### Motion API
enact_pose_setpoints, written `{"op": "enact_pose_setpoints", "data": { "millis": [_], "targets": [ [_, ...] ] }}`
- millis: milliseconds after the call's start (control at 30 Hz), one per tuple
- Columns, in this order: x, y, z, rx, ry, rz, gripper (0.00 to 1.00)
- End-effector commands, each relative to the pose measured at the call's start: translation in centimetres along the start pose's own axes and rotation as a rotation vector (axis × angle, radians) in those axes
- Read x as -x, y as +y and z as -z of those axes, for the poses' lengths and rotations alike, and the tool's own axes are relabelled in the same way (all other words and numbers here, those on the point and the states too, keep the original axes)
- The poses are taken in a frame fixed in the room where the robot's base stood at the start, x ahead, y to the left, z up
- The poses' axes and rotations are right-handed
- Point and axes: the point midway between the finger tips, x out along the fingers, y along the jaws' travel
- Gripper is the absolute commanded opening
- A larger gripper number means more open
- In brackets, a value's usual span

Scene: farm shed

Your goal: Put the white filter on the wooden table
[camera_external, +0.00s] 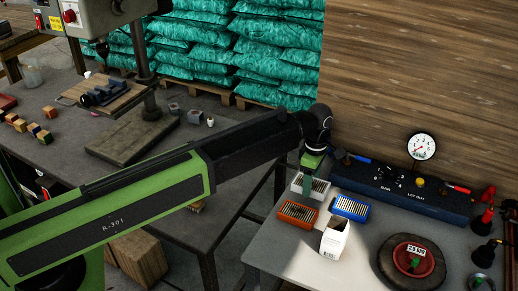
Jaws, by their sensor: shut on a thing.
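My gripper (308,188) points down at the back left of the light grey table and is shut on the white filter (321,187), a small white-framed block with a ribbed top. The fingers cover part of the filter. I cannot tell whether the filter touches the tabletop or hangs just above it. A wooden table (28,41) shows in part at the far upper left, well away from my gripper.
An orange filter (298,212), a blue filter (350,207) and a white carton (334,241) stand close by on the grey table (282,251). A dark gauge box (400,190) lies behind. A dark workbench (60,155) with a drill press fills the left.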

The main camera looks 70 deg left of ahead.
Motion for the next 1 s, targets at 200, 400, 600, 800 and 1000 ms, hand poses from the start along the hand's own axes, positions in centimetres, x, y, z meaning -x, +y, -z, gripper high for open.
{"op": "enact_pose_setpoints", "data": {
  "millis": [200,400,600,800,1000],
  "targets": [
    [-3.8,0.0,0.0,0.0,0.0,0.0,0.18],
    [-3.4,0.0,0.0,0.0,0.0,0.0,0.18],
    [-3.8,0.0,0.0,0.0,0.0,0.0,0.61],
    [-3.7,0.0,0.0,0.0,0.0,0.0,0.81],
    [-3.7,0.0,0.0,0.0,0.0,0.0,0.81]
  ]
}}
